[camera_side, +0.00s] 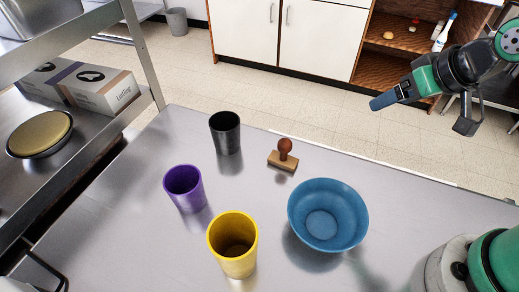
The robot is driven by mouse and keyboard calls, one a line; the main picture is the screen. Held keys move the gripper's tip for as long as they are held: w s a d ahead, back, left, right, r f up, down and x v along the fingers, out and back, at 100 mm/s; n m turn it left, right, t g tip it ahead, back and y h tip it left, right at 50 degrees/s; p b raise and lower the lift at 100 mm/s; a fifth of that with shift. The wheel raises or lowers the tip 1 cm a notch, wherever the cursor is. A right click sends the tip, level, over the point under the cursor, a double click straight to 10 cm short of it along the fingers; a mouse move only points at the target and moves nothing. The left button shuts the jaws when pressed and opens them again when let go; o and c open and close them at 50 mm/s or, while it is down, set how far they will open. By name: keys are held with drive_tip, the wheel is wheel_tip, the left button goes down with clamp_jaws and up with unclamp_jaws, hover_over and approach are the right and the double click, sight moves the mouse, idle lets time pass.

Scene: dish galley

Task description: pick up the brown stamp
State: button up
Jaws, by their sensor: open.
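The brown stamp (284,155) stands upright on the metal table, with a round reddish-brown knob on a lighter wooden block. It is near the table's far edge, behind the blue bowl and right of the black cup. My gripper (424,115) is at the upper right, raised and well to the right of the stamp. Its jaws are open with nothing between them. Nothing hides the stamp.
A blue bowl (328,214) stands in front of the stamp. A black cup (225,132), a purple cup (184,188) and a yellow cup (233,244) stand to the left. The tabletop (120,225) is bare at left. A metal shelf rack (144,50) rises at the left.

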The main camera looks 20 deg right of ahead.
sight(289, 141)
drive_tip(key=w+a+f+m+g+y, duration=0.2)
drive_tip(key=a+f+m+g+y, duration=0.1)
drive_tip(key=a, duration=0.1)
drive_tip(key=w+a+f+m+g+y, duration=0.3)
drive_tip(key=a+g+y, duration=0.1)
drive_tip(key=w+a+f+m+g+y, duration=0.3)
drive_tip(key=a+y, duration=0.1)
drive_tip(key=shift+f+g, duration=0.1)
drive_tip(key=shift+g, duration=0.2)
drive_tip(key=shift+s+a+f+y, duration=0.15)
drive_tip(key=shift+s+f+y, duration=0.05)
drive_tip(key=shift+f+y, duration=0.15)
drive_tip(key=shift+x, duration=2.7)
clamp_jaws()
